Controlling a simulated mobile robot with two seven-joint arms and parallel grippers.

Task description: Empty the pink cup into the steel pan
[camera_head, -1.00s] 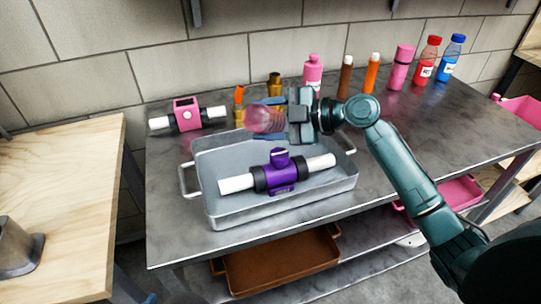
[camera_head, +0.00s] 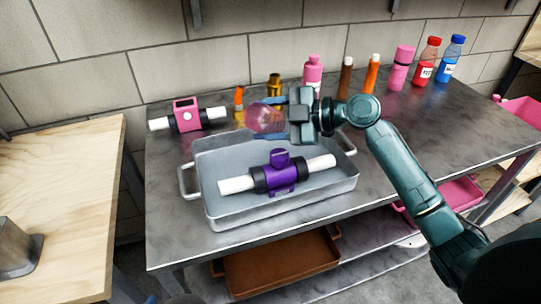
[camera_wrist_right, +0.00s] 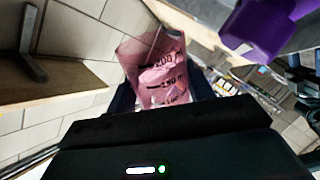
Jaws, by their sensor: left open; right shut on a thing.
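The pink cup (camera_head: 262,119) is translucent and lies tilted on its side in the head view, above the back part of the steel pan. My right gripper (camera_head: 276,118) is shut on it, a finger on each side. In the right wrist view the cup (camera_wrist_right: 160,75) shows dark measuring marks; I cannot tell what is inside. The steel pan (camera_head: 215,213) stands on the metal table, its two handles at the sides. A purple filter housing with white ends (camera_head: 281,176) lies in the pan. My left gripper is not in view.
A pink filter housing (camera_head: 186,115) sits behind the pan at left. Several bottles, including a pink one (camera_head: 313,72) and a blue one (camera_head: 451,58), line the back along the wall. A wooden table (camera_head: 70,180) stands at left. The metal table's right half is mostly clear.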

